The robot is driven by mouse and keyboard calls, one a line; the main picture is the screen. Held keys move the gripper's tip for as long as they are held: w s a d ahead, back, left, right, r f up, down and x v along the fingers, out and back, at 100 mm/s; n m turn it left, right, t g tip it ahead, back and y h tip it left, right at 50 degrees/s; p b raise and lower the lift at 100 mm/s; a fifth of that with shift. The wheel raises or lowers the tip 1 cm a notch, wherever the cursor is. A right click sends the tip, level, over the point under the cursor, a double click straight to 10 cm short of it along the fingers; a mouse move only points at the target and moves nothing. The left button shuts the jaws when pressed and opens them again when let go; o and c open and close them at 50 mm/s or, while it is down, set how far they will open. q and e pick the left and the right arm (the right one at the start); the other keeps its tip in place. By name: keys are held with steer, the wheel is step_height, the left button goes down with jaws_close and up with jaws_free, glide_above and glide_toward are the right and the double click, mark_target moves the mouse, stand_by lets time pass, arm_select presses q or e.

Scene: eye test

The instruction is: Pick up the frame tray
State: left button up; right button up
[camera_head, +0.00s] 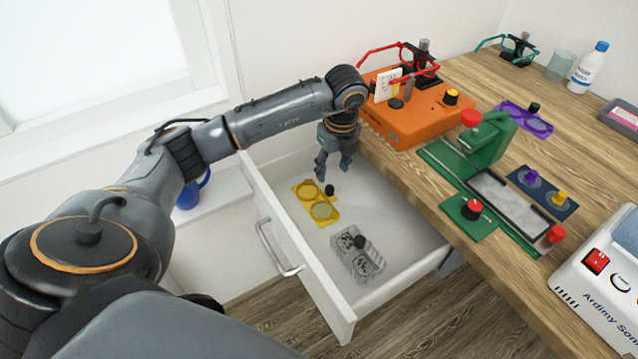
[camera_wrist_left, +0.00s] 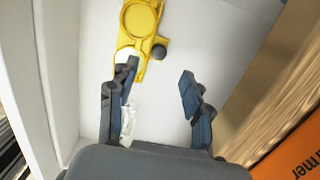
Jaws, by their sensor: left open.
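A yellow tray (camera_head: 316,201) with two round wells and a small black knob lies flat in the open white drawer. It also shows at the top of the left wrist view (camera_wrist_left: 140,20). A clear tray (camera_head: 352,262) with two round wells and a black knob lies nearer the drawer's front right. I cannot tell which one is the frame tray. My left gripper (camera_head: 335,174) is open above the back of the drawer, apart from both trays. In the left wrist view its fingers (camera_wrist_left: 159,80) are spread with drawer floor between them; one overlaps the yellow tray's end.
The drawer (camera_head: 300,268) has raised walls. Beside it, the wooden table (camera_head: 460,85) carries an orange device (camera_head: 415,118), a green fixture (camera_head: 490,140), a purple tray (camera_head: 512,112), a dark blue tray (camera_head: 560,207) and a white machine (camera_head: 600,290). A blue mug (camera_head: 187,196) stands left.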

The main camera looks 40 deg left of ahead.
mark_target(330, 188)
arm_select(q)
steer(key=shift+w+a+f+p, duration=0.1)
steer(key=shift+a+f+p, duration=0.1)
steer(key=shift+f, duration=1.55)
steer(key=shift+a+f+p, duration=0.15)
steer(key=shift+f, duration=1.6)
jaws_close()
